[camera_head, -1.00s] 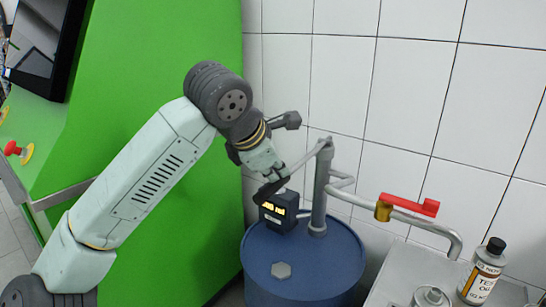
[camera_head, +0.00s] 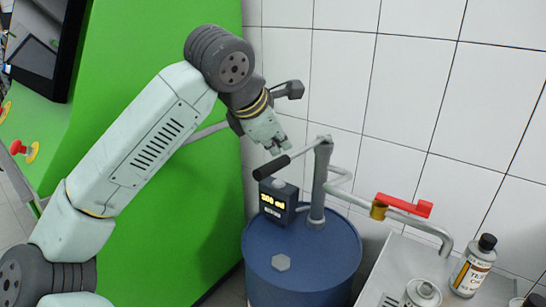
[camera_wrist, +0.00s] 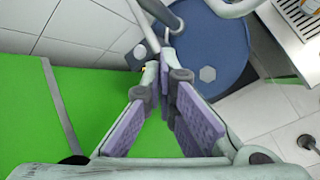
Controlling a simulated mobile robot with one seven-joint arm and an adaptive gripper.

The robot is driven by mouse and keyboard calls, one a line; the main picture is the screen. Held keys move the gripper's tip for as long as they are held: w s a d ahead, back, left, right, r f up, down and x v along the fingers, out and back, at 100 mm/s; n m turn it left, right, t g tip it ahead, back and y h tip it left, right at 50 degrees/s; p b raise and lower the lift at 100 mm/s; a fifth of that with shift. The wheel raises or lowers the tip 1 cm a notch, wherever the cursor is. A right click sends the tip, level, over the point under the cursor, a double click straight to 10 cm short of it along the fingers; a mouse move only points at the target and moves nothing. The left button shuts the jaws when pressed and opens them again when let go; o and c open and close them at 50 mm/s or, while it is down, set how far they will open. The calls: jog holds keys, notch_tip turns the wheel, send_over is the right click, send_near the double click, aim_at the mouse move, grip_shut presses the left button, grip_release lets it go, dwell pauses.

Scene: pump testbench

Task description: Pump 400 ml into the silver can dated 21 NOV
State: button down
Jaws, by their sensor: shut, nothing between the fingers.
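My gripper (camera_head: 276,146) is shut and empty, just above the black grip of the pump handle (camera_head: 272,168). In the wrist view its purple-padded fingers (camera_wrist: 165,82) meet. I cannot tell whether it touches the handle. The grey pump post (camera_head: 318,185) stands on the blue drum (camera_head: 300,265), which also shows in the wrist view (camera_wrist: 222,50). The counter (camera_head: 278,203) beside the post seems to read 200 ml. A silver can (camera_head: 421,294) stands at the bottom right, partly cut off; its date cannot be read.
An outlet pipe (camera_head: 436,232) with a red valve lever (camera_head: 405,205) runs right, ending above the metal bench (camera_head: 400,262). A black-capped bottle (camera_head: 473,268) stands on the bench. A green panel (camera_head: 190,190) is left of the drum, and a tiled wall (camera_head: 400,90) is behind.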

jog(key=shift+r, duration=0.15)
jog(key=r+p, duration=0.1)
jog(key=r, duration=0.1)
jog(key=r+p, duration=0.2)
jog(key=shift+w+d+r, duration=0.2)
jog(key=shift+r, duration=0.15)
dwell(0.7)
